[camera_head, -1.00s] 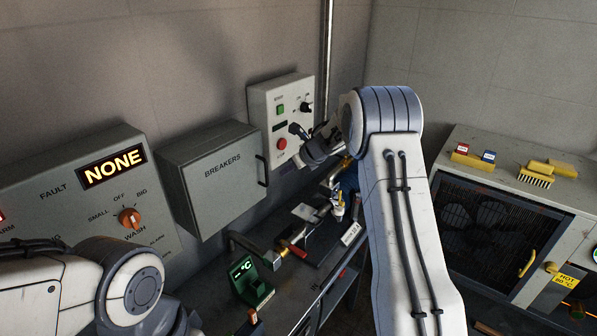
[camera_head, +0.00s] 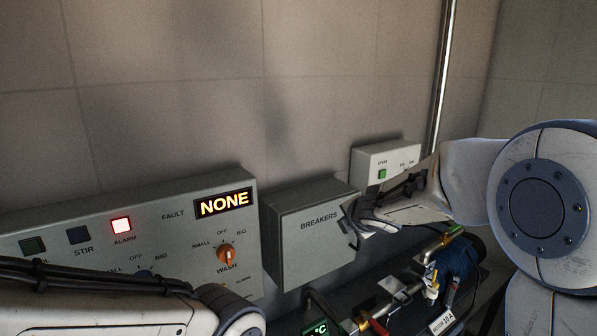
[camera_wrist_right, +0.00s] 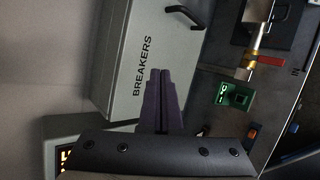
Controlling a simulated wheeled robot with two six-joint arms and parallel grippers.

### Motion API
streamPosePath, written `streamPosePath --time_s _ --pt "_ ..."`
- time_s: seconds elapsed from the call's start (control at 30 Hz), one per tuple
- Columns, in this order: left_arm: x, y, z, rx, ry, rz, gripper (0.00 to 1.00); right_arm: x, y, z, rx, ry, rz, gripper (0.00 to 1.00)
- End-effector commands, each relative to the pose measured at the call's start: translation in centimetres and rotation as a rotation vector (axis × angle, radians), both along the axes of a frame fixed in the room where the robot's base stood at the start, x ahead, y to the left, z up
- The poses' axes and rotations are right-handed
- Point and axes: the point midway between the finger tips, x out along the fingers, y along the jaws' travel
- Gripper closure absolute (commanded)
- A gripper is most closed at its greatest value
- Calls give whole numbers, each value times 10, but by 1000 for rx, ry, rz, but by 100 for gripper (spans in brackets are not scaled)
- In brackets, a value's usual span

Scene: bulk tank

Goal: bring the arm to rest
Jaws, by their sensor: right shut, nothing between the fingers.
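My right arm comes in from the right in the head view, and its gripper (camera_head: 350,217) is in front of the right part of the breakers box. In the right wrist view the two dark fingers of the right gripper (camera_wrist_right: 160,72) lie together, shut and empty, over the front of the breakers box (camera_wrist_right: 130,90). The fingers look apart from the box, but the gap is hard to judge. Part of my left arm shows at the bottom left of the head view; its gripper is out of view.
The grey breakers box (camera_head: 312,240) hangs on the wall between a control panel (camera_head: 185,228) with a lit red alarm lamp (camera_head: 121,225) and a smaller switch box (camera_head: 372,165). Below is a bench with a green °C display (camera_head: 318,328), valves and a blue coil (camera_head: 459,256).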

Motion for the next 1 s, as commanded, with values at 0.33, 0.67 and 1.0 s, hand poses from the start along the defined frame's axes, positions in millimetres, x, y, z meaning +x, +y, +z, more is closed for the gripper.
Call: streamPosePath --time_s 0.33,0.67,1.0 --pt "0 0 -5 0 0 0 100 -236 57 -72 609 537 -857 100" --pt "0 0 -6 0 0 0 100 -382 70 -101 677 866 -1308 100" --pt "0 0 -6 0 0 0 100 -391 70 -102 675 889 -1343 100"
